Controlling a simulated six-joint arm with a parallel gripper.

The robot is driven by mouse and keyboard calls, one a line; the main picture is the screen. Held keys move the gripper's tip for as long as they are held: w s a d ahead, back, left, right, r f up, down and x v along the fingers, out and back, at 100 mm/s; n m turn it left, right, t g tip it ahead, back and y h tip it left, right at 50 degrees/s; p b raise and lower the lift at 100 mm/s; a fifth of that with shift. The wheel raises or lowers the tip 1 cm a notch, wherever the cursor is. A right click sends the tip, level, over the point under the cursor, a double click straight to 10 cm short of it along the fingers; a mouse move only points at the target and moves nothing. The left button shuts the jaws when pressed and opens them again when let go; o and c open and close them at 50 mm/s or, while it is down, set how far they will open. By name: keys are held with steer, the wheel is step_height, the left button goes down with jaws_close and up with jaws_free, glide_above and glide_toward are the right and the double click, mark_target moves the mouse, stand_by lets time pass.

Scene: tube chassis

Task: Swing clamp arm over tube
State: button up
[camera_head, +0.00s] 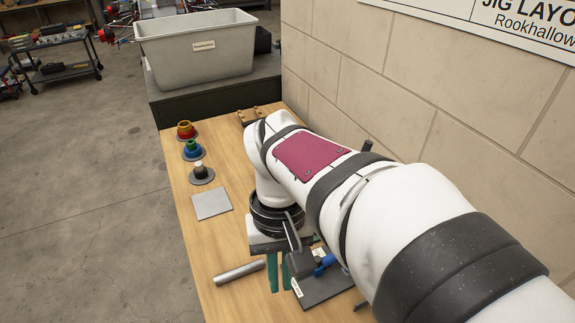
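A bare metal tube (239,272) lies on the wooden bench, left of my gripper. My gripper (279,286) points down with two teal fingers. A narrow gap shows between them and I see nothing held in it. Right of the fingers is a dark grey fixture plate (326,287) with a small white label. A blue part (324,263), possibly of the clamp, sits over this plate, close to a dark block of my wrist. My arm hides much of the fixture, so I cannot tell the clamp arm's position or whether a tube lies there.
A light grey square plate (212,203) lies on the bench (183,211). A grey bin (200,55) is at the back. A block wall (400,108) bounds the right.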

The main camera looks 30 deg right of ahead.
steer(key=w+d+n, duration=0.1)
steer(key=w+d, duration=0.1)
steer(key=w, duration=0.1)
steer(key=w+d+f+g, duration=0.1)
steer(key=w+d, duration=0.2)
steer(key=w+d+n+h, duration=0.1)
steer(key=w+d, duration=0.2)
steer(key=shift+w+f+n, duration=0.2)
steer(key=shift+f+n, duration=0.1)
steer(key=shift+f, duration=0.05)
jaws_close()
steer(key=w+d+f+n+g, duration=0.2)
steer(key=w+d+f, duration=0.3)
steer(key=d, duration=0.3)
steer(key=shift+w+d+f+h, duration=0.3)
steer(key=shift+w+d, duration=0.05)
steer(key=shift+w, duration=0.05)
steer(key=s+d+f, duration=0.1)
steer(key=s+f, duration=0.6)
steer(key=f, duration=0.2)
steer(key=shift+s+d+f, duration=0.15)
steer(key=shift+s+d, duration=0.05)
steer(key=shift+s, duration=0.05)
